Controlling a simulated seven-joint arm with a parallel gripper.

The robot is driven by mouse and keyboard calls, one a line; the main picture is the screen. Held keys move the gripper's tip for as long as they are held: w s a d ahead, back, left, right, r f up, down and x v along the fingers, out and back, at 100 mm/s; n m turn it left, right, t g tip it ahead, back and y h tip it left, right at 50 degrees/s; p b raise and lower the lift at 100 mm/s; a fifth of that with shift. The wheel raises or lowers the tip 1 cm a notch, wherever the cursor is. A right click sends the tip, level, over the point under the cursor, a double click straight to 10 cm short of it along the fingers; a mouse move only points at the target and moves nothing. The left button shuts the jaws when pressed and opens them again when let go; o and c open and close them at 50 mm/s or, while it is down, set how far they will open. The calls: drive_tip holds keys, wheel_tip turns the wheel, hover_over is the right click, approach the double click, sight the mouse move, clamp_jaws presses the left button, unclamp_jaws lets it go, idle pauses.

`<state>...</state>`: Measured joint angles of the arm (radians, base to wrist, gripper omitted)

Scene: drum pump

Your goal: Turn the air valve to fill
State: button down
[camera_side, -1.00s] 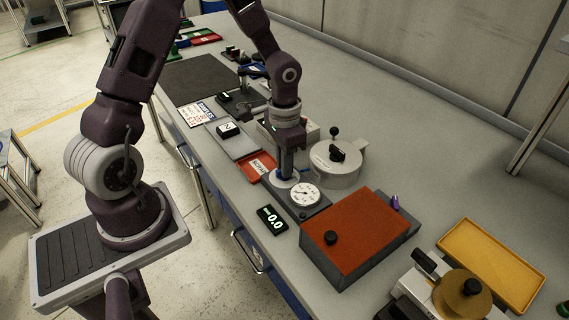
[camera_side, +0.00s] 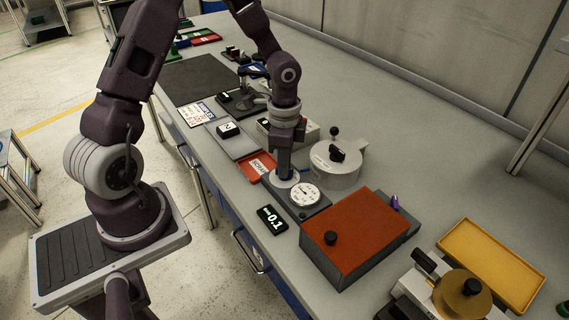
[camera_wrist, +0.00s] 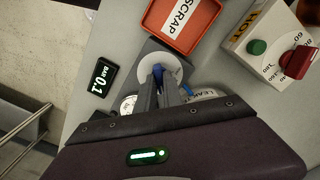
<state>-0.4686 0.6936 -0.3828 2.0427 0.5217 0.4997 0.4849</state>
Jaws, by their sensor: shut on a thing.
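The air valve is a blue handle on a pale round disc (camera_wrist: 172,62), on a dark grey base plate. In the wrist view the blue handle (camera_wrist: 157,70) shows between my fingertips. My gripper (camera_wrist: 160,88) points down over the disc and is shut on the handle; its fingers hide much of it. In the side view my gripper (camera_side: 284,172) stands over the disc (camera_side: 287,182). Beside it is a white round pressure gauge (camera_side: 305,194), partly hidden by my gripper in the wrist view. A black display (camera_side: 272,218) reads about 0.1 bar. Fill markings are not legible.
A red SCRAP tray (camera_side: 252,171) lies close by. A grey lidded pot (camera_side: 338,168) and a box with an orange top (camera_side: 352,236) flank the valve. A yellow tray (camera_side: 492,263) is farther right. A box with green and red knobs (camera_wrist: 280,48) shows in the wrist view.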

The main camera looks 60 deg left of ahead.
idle(0.5)
drive_tip(key=c, duration=1.5)
unclamp_jaws()
wheel_tip(320, 180, up, 7)
drive_tip(key=shift+r, duration=0.1)
